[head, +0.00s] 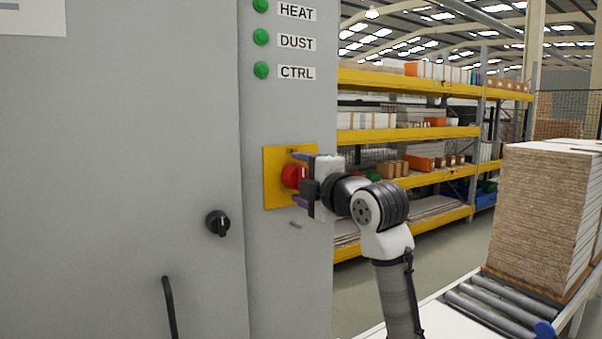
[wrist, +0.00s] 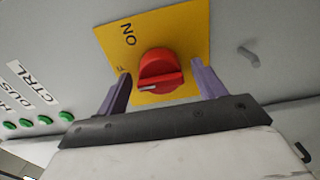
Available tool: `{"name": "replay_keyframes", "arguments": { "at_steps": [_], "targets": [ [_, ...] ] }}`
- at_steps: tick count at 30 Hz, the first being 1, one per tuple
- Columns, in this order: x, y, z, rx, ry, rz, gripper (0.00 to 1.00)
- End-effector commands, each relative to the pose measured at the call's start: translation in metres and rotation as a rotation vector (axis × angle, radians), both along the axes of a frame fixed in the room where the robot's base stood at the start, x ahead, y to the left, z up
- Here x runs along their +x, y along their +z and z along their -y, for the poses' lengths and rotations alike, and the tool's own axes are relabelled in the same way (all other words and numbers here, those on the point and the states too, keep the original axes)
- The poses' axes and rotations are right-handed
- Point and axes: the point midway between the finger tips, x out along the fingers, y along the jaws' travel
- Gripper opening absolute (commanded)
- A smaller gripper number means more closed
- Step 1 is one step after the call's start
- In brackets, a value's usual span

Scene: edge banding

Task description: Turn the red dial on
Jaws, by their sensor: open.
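The red dial (head: 292,176) sits on a yellow plate (head: 273,198) on the grey cabinet face. In the wrist view the red dial (wrist: 160,72) shows a raised grip bar with a white mark at its left end. The word "ON" is printed on the yellow plate (wrist: 190,35) above the dial, and another marking near the left finger is mostly hidden. My gripper (head: 298,178) is open, with its purple fingers on either side of the dial. In the wrist view the fingers (wrist: 162,82) stand apart from the dial, with gaps on both sides.
A black rotary knob (head: 218,223) and a dark handle (head: 169,305) are on the cabinet door at left. Green lamps (head: 261,70) with labels sit above the plate. A small grey peg (wrist: 248,56) sticks out beside the plate. A roller conveyor (head: 495,305) with stacked boards stands at right.

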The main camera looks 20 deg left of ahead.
Motion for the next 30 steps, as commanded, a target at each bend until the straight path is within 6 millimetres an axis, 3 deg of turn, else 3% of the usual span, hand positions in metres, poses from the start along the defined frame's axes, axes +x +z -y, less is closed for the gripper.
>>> {"name": "replay_keyframes", "arguments": {
  "at_steps": [11,21,30],
  "targets": [
    [0.0033,-0.0007,-0.0041,0.000,-0.001,0.000,0.68],
    [0.0032,-0.0006,-0.0040,0.000,-0.001,0.000,0.25],
    [0.0031,-0.0005,-0.0039,0.023,-0.001,-0.031,0.25]
  ]
}}
